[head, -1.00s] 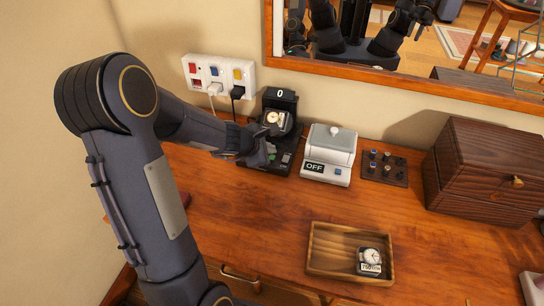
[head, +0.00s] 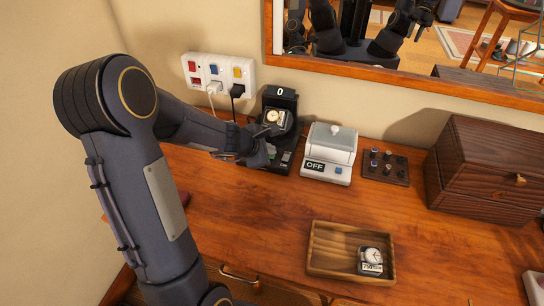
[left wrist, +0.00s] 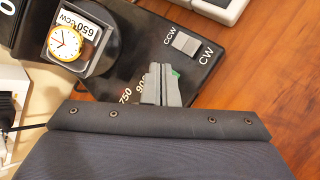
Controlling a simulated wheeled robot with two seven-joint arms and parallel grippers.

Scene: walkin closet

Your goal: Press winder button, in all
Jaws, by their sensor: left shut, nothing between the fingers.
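The black watch winder (head: 281,97) stands at the back of the dresser, its display reading 0. It holds a watch (head: 273,116) with a white dial and a tag reading 650 CCW, clear in the left wrist view (left wrist: 65,43). Its base has a grey CCW/CW slider (left wrist: 186,42) and printed numbers including 750. My left gripper (left wrist: 160,82) is shut and empty, its tips low over the base beside a green button (left wrist: 175,73), which they partly hide. I cannot tell whether they touch it. My right gripper does not show directly.
A white device (head: 328,158) marked OFF with a blue button stands right of the winder. Beyond are a dark plate (head: 385,168) with small knobs and a wooden box (head: 485,165). A wooden tray (head: 330,272) holds another tagged watch (head: 371,258). A power strip (head: 218,72) is on the wall.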

